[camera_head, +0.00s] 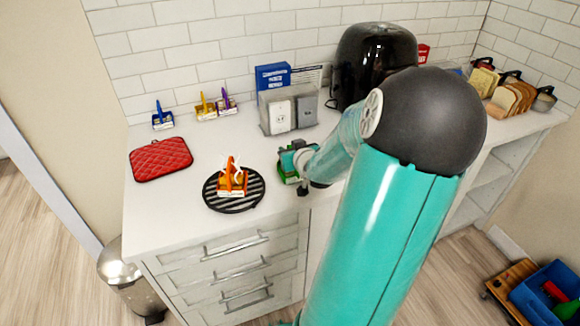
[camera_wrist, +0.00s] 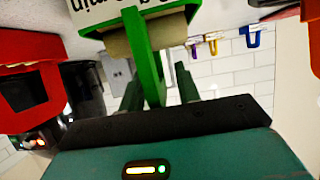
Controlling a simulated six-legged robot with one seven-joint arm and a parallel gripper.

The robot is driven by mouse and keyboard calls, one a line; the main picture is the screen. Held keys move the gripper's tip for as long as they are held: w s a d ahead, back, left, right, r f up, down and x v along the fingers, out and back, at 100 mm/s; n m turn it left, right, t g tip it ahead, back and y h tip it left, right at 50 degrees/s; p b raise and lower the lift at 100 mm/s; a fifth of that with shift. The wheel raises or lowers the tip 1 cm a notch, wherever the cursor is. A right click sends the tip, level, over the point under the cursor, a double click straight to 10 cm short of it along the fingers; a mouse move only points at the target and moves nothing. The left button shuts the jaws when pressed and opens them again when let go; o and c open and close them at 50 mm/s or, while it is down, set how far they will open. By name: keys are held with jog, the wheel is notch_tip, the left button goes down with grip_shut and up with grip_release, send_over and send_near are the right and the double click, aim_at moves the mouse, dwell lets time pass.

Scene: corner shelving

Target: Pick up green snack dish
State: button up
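The green snack dish (camera_head: 288,172) stands on the white counter near its front edge, partly hidden by my gripper (camera_head: 300,158) in the head view. In the wrist view, which looks upside down, the dish's body (camera_wrist: 128,30) shows a white label with dark letters. Its upright green handle (camera_wrist: 149,65) extends between the two dark fingers of my gripper (camera_wrist: 158,88). The fingers stand apart, with a visible gap on the handle's right side. The handle's far end is hidden by my gripper's body.
An orange snack dish (camera_head: 233,182) sits on a round black ribbed plate (camera_head: 213,203) just left. Blue (camera_head: 162,118), yellow (camera_head: 205,107) and purple (camera_head: 228,102) dishes stand by the wall. A black appliance (camera_head: 372,62) and grey-white box (camera_head: 279,112) stand behind. A red mitt (camera_head: 160,158) lies left.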

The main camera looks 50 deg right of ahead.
jog(key=shift+w, duration=0.1)
jog(key=shift+a+r, duration=0.1)
jog(key=shift+a, duration=0.05)
jog(key=c, duration=0.7)
grip_shut()
dwell(0.6)
